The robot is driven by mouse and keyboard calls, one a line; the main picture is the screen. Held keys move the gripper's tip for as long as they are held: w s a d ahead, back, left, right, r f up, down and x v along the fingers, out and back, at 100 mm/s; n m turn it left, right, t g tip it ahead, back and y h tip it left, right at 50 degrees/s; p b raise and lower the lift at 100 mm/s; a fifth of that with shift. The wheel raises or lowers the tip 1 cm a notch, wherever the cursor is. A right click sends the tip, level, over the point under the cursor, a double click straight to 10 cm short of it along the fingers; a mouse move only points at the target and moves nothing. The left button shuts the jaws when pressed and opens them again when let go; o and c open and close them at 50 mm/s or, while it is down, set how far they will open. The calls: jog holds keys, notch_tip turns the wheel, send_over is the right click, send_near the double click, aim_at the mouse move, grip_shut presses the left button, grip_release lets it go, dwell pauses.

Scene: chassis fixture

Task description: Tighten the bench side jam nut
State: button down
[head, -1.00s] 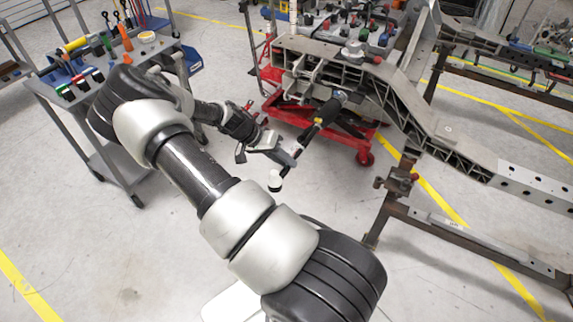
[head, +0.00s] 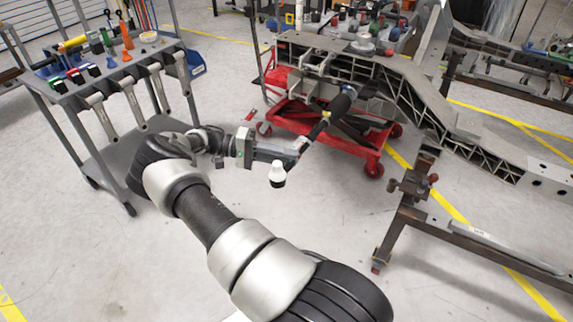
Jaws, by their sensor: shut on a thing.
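A steering rod with a black ribbed boot (head: 340,104) slants down and left from the chassis frame (head: 400,78). Its lower end carries a joint with a white cap (head: 278,180). My gripper (head: 298,148) reaches in from the left and is shut around the rod between the boot and the white-capped joint. The jam nut is hidden between its fingers or too small to make out.
A red wheeled lift (head: 372,155) stands under the chassis. A grey tool cart (head: 60,115) with hand tools is at the left. A steel stand (head: 405,205) is at the right. The floor in front is clear.

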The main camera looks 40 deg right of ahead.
jog(key=shift+f+g+h+b, duration=0.15)
jog(key=shift+g+h+b, duration=0.2)
jog(key=shift+g+h, duration=0.15)
jog(key=shift+n, duration=0.3)
jog(key=c, duration=1.6)
grip_release()
jog(key=shift+a, duration=0.1)
